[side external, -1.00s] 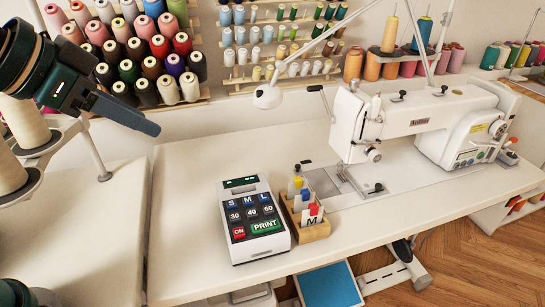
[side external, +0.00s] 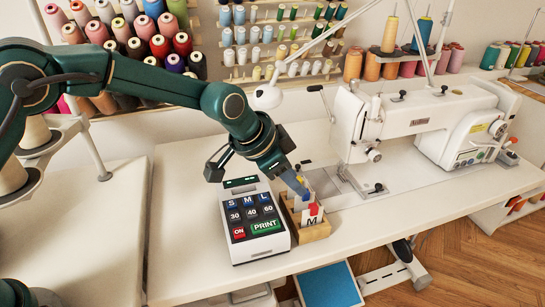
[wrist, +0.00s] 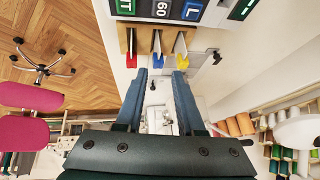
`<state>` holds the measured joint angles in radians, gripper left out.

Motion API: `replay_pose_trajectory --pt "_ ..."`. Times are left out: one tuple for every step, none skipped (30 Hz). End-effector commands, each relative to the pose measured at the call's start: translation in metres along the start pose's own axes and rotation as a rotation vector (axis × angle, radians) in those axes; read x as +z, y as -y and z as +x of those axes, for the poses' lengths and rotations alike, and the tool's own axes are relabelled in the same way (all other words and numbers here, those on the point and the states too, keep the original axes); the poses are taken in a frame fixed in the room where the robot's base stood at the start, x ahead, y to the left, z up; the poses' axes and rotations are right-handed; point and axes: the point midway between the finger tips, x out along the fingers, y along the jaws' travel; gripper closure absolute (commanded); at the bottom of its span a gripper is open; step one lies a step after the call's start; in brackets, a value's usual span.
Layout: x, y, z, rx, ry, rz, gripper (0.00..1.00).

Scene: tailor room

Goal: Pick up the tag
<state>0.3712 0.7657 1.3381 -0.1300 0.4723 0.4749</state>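Three tags stand upright in a small wooden holder (side external: 314,232). The front tag (side external: 311,219) is white with a red tab and the letter M. In the wrist view a red tab (wrist: 131,60), a blue tab (wrist: 157,61) and a yellow tab (wrist: 181,62) show in a row. My gripper (side external: 298,188) reaches down over the holder in the side view and partly hides the rear tags. In the wrist view my gripper (wrist: 160,76) is open, its two fingers apart, with the blue tab between their tips in the picture. Contact with a tag cannot be told.
A white label printer (side external: 255,222) with S, M, L and PRINT keys stands directly left of the holder. A white sewing machine (side external: 420,125) stands to the right. A lamp (side external: 268,97) and thread racks are behind. The table's front edge is close to the holder.

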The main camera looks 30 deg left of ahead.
Motion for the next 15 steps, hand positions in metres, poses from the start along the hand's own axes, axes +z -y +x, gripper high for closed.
replay_pose_trajectory --pt "0.002 -0.003 0.004 0.006 0.007 0.004 0.62" --pt "0.003 -0.005 0.006 0.008 0.009 0.006 0.62" --pt "0.002 -0.005 0.009 0.008 0.007 0.007 0.62" --pt "0.002 -0.005 0.011 0.008 0.007 0.007 0.62" --pt "0.002 -0.005 0.014 0.008 0.008 0.006 0.62" --pt "0.002 -0.005 0.018 0.007 0.008 0.006 0.62" --pt "0.002 -0.005 0.022 0.008 0.008 0.006 0.62" --pt "0.003 -0.005 0.025 0.008 0.008 0.006 0.62" --pt "0.003 -0.005 0.03 0.008 0.009 0.006 0.62" --pt "0.002 -0.005 0.033 0.007 0.008 0.006 0.62" --pt "0.002 -0.005 0.036 0.007 0.008 0.005 0.62" --pt "0.002 -0.005 0.04 0.007 0.007 0.005 0.62" --pt "0.002 -0.005 0.042 0.007 0.007 0.005 0.62" --pt "0.002 -0.005 0.044 0.007 0.007 0.005 0.62" --pt "0.002 -0.005 0.047 0.007 0.006 0.005 0.62"
